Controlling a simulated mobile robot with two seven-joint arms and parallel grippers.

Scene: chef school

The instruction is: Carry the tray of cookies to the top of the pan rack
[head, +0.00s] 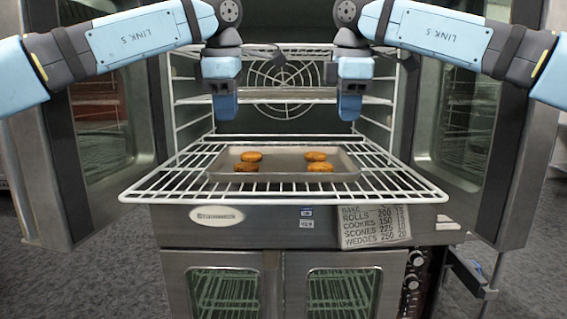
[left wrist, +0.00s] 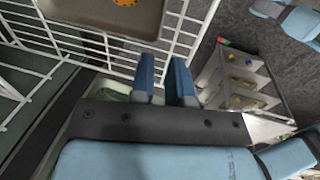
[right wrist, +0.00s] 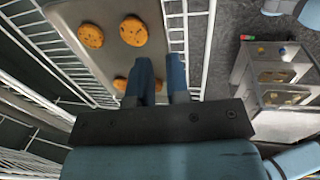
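The grey metal tray (head: 284,168) with several round golden-brown cookies (head: 316,156) lies on a pulled-out white wire oven rack (head: 165,185). The tray also shows in the left wrist view (left wrist: 85,12) and the right wrist view (right wrist: 110,57). My left gripper (head: 224,106) hangs above the tray's left end, apart from it. Its two blue fingers show a gap with nothing between them. My right gripper (head: 350,106) hangs above the tray's right end, also apart, its fingers separated by a narrow gap.
The oven (head: 283,112) is open, with further wire shelves inside. Its left door (head: 105,130) and right door (head: 470,130) stand open on both sides. A closed lower cabinet (head: 284,290) is below. A paper note (head: 372,226) hangs on the front. Carpeted floor (head: 105,280) lies on both sides.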

